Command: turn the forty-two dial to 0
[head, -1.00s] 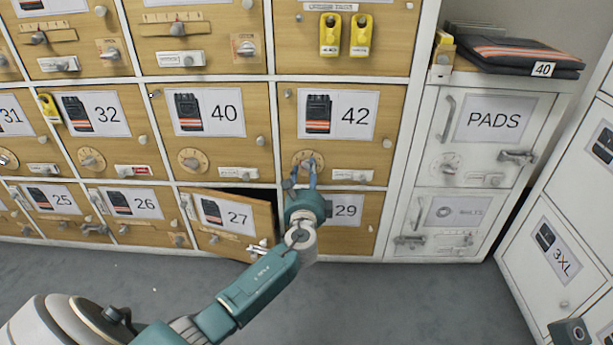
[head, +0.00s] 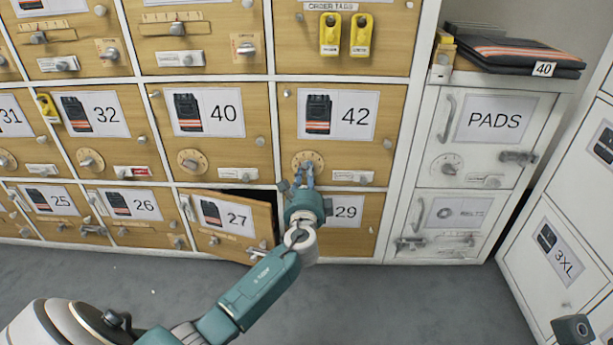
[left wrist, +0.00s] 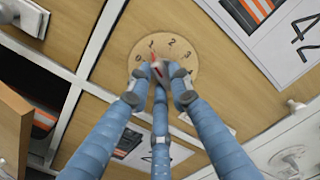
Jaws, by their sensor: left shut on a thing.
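The forty-two dial (head: 308,160) is a round tan plate on the wooden door labelled 42 (head: 337,114). It also shows in the left wrist view (left wrist: 187,84), with numbers around its upper edge, 0 at the left, then 1, 2 and 3. My left gripper (head: 303,172) is at the lower part of the dial in the head view. In the left wrist view its fingers (left wrist: 160,80) are shut on the grey knob (left wrist: 157,66). The knob's red pointer tip lies near the 1; the fingers partly hide the knob and the lower dial.
The door of locker 27 (head: 228,216) stands ajar just left of my left gripper. Locker 29 (head: 348,208) is directly below 42. White PADS locker (head: 489,118) stands to the right, with folded dark workwear (head: 515,55) on top. The grey floor in front is open.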

